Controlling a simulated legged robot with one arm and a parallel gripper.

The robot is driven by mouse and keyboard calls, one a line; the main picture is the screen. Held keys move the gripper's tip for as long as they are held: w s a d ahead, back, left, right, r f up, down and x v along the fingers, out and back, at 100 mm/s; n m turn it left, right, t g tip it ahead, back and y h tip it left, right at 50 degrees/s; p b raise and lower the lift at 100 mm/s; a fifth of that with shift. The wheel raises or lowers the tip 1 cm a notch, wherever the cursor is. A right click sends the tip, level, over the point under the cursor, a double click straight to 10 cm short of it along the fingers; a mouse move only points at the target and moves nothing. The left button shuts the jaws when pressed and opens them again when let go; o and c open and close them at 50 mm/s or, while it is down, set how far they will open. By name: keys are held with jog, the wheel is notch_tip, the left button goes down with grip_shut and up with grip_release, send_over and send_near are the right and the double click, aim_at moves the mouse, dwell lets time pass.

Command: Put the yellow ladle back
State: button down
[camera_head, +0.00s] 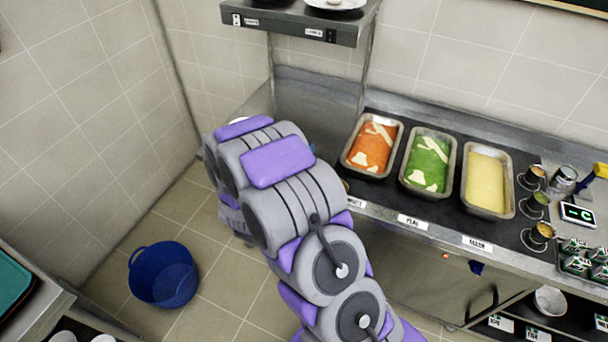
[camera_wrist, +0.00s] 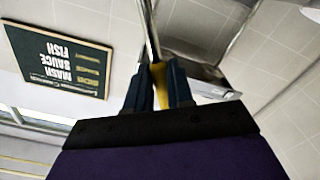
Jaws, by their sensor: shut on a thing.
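My gripper (camera_wrist: 160,84) shows in the wrist view, with its two dark blue fingers shut on a narrow yellow piece, which looks like the handle of the yellow ladle (camera_wrist: 159,76). A thin metal rod runs from it to the top edge of the picture. The ladle's bowl is not seen. In the camera_head view my arm hides the gripper and the ladle. Three metal pans stand on the counter, holding orange food (camera_head: 371,147), green food (camera_head: 428,162) and pale yellow food (camera_head: 487,180).
A metal shelf (camera_head: 300,22) hangs above the counter's left part. Small jars (camera_head: 534,176) and a scale (camera_head: 577,214) stand at the right, near a blue and yellow object (camera_head: 597,171). A blue bucket (camera_head: 163,275) stands on the floor. The wrist view shows a menu board (camera_wrist: 62,62).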

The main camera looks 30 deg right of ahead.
jog(key=w+f+b, duration=0.1)
jog(key=w+f, duration=0.1)
jog(key=w, duration=0.5)
jog(key=w+a+f+b, duration=0.1)
jog(key=w+f+b, duration=0.1)
jog(key=w, duration=0.6)
jog(key=shift+w+a+f, duration=0.25)
jog(key=shift+f, duration=0.25)
jog(key=c, duration=1.4)
grip_release()
jog(key=shift+a, duration=0.1)
jog(key=o, duration=0.4)
jog(key=shift+d+f, duration=0.1)
jog(key=shift+d, duration=0.7)
